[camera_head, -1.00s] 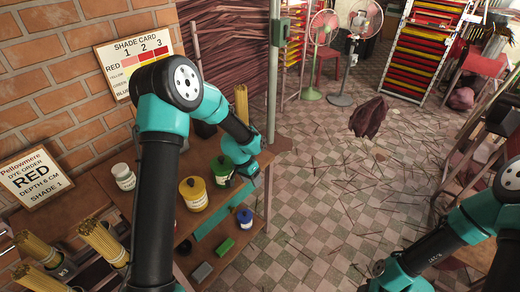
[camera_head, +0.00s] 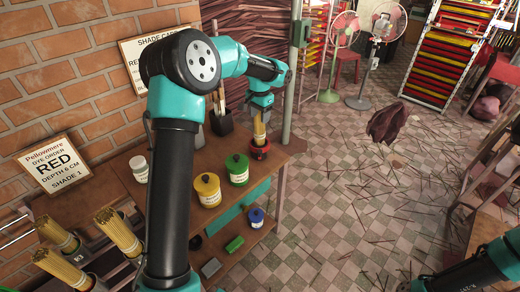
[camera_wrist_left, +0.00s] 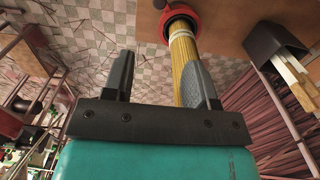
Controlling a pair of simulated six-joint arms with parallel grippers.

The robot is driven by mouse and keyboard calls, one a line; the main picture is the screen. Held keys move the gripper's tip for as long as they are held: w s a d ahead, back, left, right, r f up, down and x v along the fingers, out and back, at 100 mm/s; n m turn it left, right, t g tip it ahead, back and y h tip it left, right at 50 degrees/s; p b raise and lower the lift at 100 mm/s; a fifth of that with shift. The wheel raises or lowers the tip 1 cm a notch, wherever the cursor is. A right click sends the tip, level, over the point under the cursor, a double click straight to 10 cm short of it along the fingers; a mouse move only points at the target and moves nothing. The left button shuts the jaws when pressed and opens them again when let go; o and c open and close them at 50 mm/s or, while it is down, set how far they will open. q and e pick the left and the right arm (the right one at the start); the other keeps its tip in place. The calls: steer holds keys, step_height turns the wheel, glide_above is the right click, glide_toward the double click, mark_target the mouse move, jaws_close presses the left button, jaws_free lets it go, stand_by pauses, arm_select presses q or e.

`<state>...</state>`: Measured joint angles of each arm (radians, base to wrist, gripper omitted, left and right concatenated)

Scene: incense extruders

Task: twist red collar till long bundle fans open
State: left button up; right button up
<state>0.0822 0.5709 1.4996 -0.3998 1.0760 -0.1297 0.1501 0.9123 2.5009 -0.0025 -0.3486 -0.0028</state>
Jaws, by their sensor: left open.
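The long bundle (camera_head: 260,133) of tan sticks stands in a red collar (camera_head: 260,152) at the far right corner of the wooden shelf. My left gripper (camera_head: 262,108) is above the collar, at the upper part of the bundle. In the left wrist view, my left gripper (camera_wrist_left: 158,80) is open. The red collar (camera_wrist_left: 181,17) shows beyond the fingertips. My right arm shows at lower right, but its gripper is not visible.
A dark holder (camera_head: 221,124) with wooden tools stands left of the collar. Green (camera_head: 237,170) and yellow (camera_head: 207,190) pots and a white jar (camera_head: 139,168) share the shelf. Several stick bundles (camera_head: 120,232) stand at lower left. A post (camera_head: 291,85) rises behind the shelf's right end.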

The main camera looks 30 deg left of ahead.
mark_target(260, 151)
arm_select(q)
step_height(260, 151, down, 17)
steer(key=shift+f, duration=0.1)
stand_by(0.6)
jaws_close()
stand_by(0.4)
